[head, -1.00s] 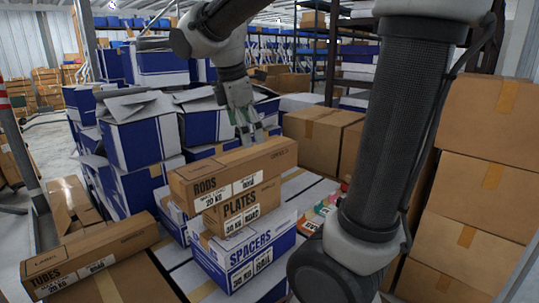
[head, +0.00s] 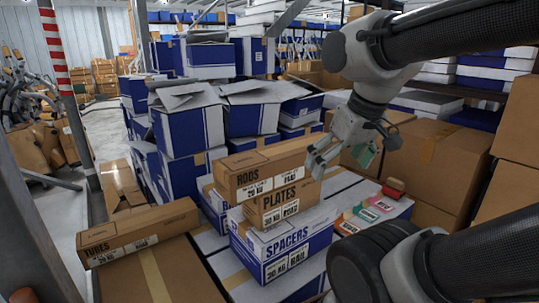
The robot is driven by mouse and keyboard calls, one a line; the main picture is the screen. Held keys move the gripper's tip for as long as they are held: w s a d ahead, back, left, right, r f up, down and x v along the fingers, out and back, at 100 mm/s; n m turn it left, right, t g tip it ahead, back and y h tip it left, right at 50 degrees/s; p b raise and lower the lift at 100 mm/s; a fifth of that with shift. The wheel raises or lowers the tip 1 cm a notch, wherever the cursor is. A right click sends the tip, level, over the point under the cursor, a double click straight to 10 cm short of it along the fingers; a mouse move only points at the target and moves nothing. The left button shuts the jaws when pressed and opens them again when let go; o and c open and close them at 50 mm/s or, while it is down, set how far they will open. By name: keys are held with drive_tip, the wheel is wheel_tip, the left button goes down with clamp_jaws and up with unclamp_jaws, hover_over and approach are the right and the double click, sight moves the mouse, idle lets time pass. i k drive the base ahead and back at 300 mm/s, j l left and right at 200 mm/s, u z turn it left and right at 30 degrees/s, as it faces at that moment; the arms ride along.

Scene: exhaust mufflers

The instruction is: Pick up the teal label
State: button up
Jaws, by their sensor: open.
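The teal label (head: 365,213) is a small teal-green piece lying in a row of small coloured pieces on the white box tops, right of the SPACERS box (head: 282,245). An orange-red one (head: 346,226) lies in front of it and a pink-red one (head: 382,204) behind it. My gripper (head: 318,163) is open, with nothing seen between its fingers. It hangs above and left of the row, close to the right end of the RODS box (head: 265,170). The teal label is in clear view and apart from my gripper.
The RODS box lies on the PLATES box (head: 282,202), which lies on the SPACERS box, left of the labels. A small brown-red block (head: 393,187) sits behind the row. Brown cartons (head: 440,155) stand at the right. A TUBES box (head: 140,233) lies at the left.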

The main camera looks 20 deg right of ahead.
sight(368, 217)
drive_tip(key=l+z, duration=0.4)
drive_tip(key=i+l+z, duration=0.1)
drive_tip(key=z, duration=0.3)
drive_tip(key=k+j+z, duration=0.1)
drive_tip(key=z, duration=0.3)
drive_tip(key=k+j, duration=0.15)
drive_tip(key=j, duration=0.15)
drive_tip(key=i+l+u, duration=0.3)
drive_tip(key=l, duration=0.3)
drive_tip(key=i+l+u, duration=0.35)
drive_tip(key=l, duration=0.3)
drive_tip(key=l+u, duration=0.15)
drive_tip(key=l, duration=0.2)
drive_tip(key=i, duration=0.05)
